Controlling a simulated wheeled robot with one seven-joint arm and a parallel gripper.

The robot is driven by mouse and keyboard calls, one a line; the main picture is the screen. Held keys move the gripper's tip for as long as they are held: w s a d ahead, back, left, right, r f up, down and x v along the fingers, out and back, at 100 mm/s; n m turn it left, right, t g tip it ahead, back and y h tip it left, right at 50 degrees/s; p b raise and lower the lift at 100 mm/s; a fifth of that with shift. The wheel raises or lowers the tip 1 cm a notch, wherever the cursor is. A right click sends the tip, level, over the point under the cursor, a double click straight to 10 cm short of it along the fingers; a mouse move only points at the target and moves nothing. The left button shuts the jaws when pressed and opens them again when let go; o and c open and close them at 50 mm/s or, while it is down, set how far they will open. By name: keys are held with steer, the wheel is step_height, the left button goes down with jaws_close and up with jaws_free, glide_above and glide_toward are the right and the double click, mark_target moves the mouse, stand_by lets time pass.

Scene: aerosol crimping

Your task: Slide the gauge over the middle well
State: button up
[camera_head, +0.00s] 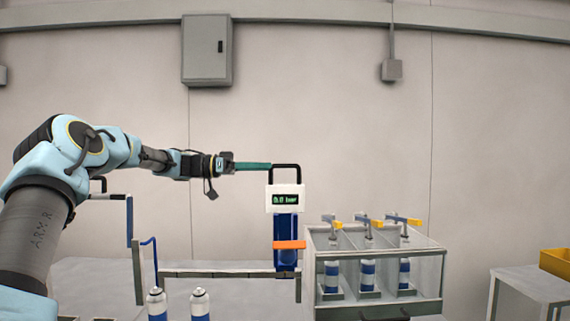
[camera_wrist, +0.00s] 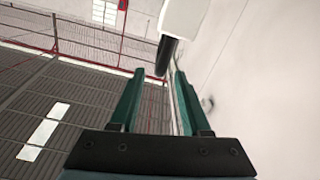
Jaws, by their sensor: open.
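The gauge (camera_head: 285,201) is a white box with a green-lit display and a black loop handle on top. It is at the upper end of a blue upright, left of the clear-walled case. My gripper (camera_head: 268,166) has teal fingers pointing right, with their tips at the handle's left side. In the wrist view my gripper (camera_wrist: 160,73) is open, with the black handle (camera_wrist: 166,52) just beyond and between the fingertips. The gauge's white body (camera_wrist: 184,18) shows above. The middle well (camera_head: 368,275) is the case's centre compartment, holding a blue-banded can under a yellow-tipped lever.
An orange bar (camera_head: 290,245) crosses the blue upright (camera_head: 286,228). A grey rail (camera_head: 215,273) runs left from it. Two cans (camera_head: 200,304) stand at the front. A yellow bin (camera_head: 555,262) sits on a side table (camera_head: 535,284) at right. The space above the case is clear.

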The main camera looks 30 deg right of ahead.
mark_target(276, 167)
steer(key=p+x, duration=0.2)
steer(key=x, duration=0.4)
steer(key=shift+s+d, duration=0.15)
steer(key=shift+d, duration=0.15)
jaws_close()
stand_by(1.1)
